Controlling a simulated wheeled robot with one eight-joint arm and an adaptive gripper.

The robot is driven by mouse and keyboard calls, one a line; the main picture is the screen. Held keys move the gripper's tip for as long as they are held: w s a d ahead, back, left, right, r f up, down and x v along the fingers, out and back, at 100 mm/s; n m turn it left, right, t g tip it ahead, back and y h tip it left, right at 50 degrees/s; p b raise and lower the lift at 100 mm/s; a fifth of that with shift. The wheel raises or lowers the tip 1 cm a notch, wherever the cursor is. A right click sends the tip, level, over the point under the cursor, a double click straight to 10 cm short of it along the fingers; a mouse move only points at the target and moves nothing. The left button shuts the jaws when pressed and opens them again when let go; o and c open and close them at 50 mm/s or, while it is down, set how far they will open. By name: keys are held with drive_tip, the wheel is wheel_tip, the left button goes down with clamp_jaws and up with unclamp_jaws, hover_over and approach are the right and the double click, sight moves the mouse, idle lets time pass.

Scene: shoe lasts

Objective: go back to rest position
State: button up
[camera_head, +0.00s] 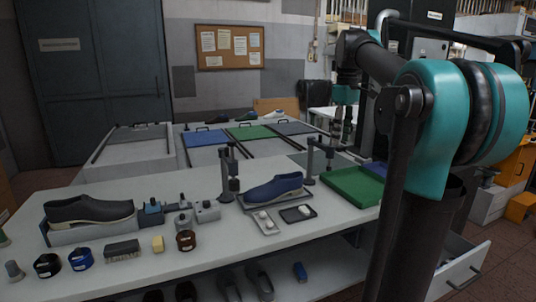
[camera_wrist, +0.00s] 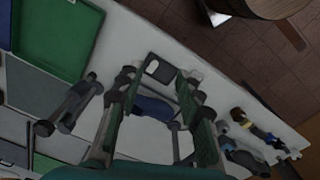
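My gripper (camera_head: 342,128) hangs from my arm above the far side of the worktable, behind and to the right of the blue shoe (camera_head: 274,188). In the wrist view my gripper (camera_wrist: 160,82) has its two fingers spread apart, with nothing held between them. The blue shoe (camera_wrist: 152,107) shows through the gap between the fingers, lower down on the table. It sits on a grey stand between two dark upright clamps.
The worktable (camera_head: 140,188) holds a black shoe (camera_head: 88,211), jars, a brush (camera_head: 122,251) and a green tray (camera_head: 352,187). A small tray (camera_head: 298,213) lies in front of the blue shoe. Behind stands a table with blue and green panels (camera_head: 250,132).

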drive_tip(key=s+a+f+m+t, duration=0.1)
drive_tip(key=s+f+m, duration=0.2)
drive_tip(key=s+f, duration=0.4)
drive_tip(key=s+a+f+m+t, duration=0.1)
drive_tip(key=s+f, duration=0.6)
drive_tip(key=f, duration=1.2)
drive_tip(key=s+a+f+m+t, duration=0.2)
drive_tip(key=s+f+m, duration=0.2)
drive_tip(key=s+f, duration=0.4)
wheel_tip(320, 180, down, 5)
drive_tip(key=shift+f+m, duration=0.15)
drive_tip(key=shift+m, duration=0.15)
